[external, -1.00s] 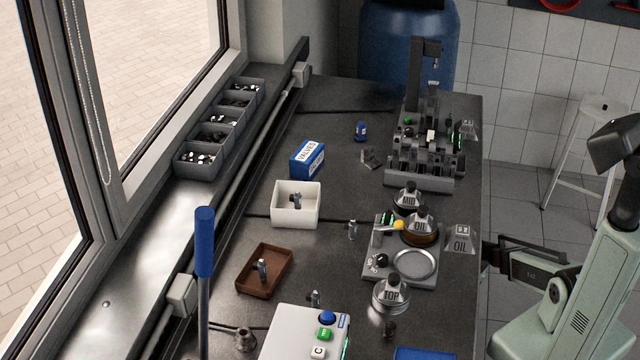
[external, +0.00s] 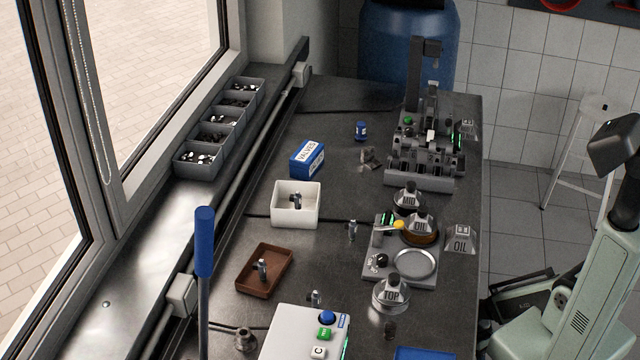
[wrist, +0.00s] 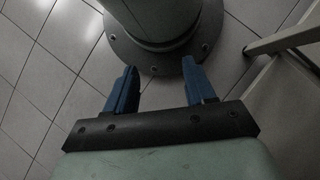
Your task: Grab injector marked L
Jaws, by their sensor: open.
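Several small metallic pieces that look like injectors stand on the bench; no L mark is legible on any. One injector (external: 296,200) is in the white tray (external: 275,208), and one (external: 262,268) is in the brown tray (external: 243,284). Another (external: 352,230) stands on the bare bench left of the oil station, and another (external: 315,297) stands behind the white button box. My gripper (wrist: 159,68) is open and empty in the wrist view, over the floor and a round bolted base. In the external view I cannot make out its fingers, and it is away from the injectors.
Funnel-topped pots marked MID (external: 407,201), OIL (external: 420,228) and TOP (external: 391,296) stand along the bench's right side. An engine assembly (external: 425,165) is at the back right. A blue VALVES box (external: 307,159) and white button box (external: 300,335) are nearby. Mid-bench is partly clear.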

